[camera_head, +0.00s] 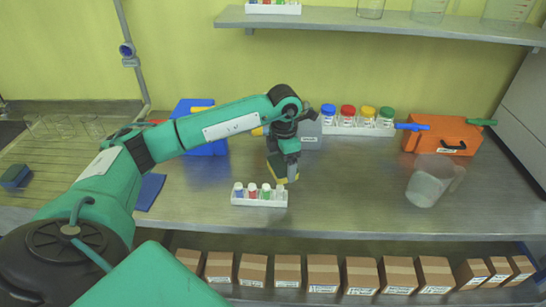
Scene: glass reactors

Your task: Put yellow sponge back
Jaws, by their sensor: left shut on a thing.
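A yellow sponge (276,170) with a dark side is held in my left gripper (284,169), whose fingers are shut on it. The gripper points down over the middle of the metal bench, just behind a small white vial rack (259,202). The fingers hide part of the sponge, and I cannot tell whether it touches the bench. A grey labelled box (310,141) stands behind the gripper. My right gripper is not in view.
A white rack with colour-lidded jars (358,129) and an orange toolbox (441,138) stand at the back. A clear pitcher (428,184) stands at right. A blue sponge (15,176) is at far left, near glass beakers (65,125). The bench between vial rack and pitcher is clear.

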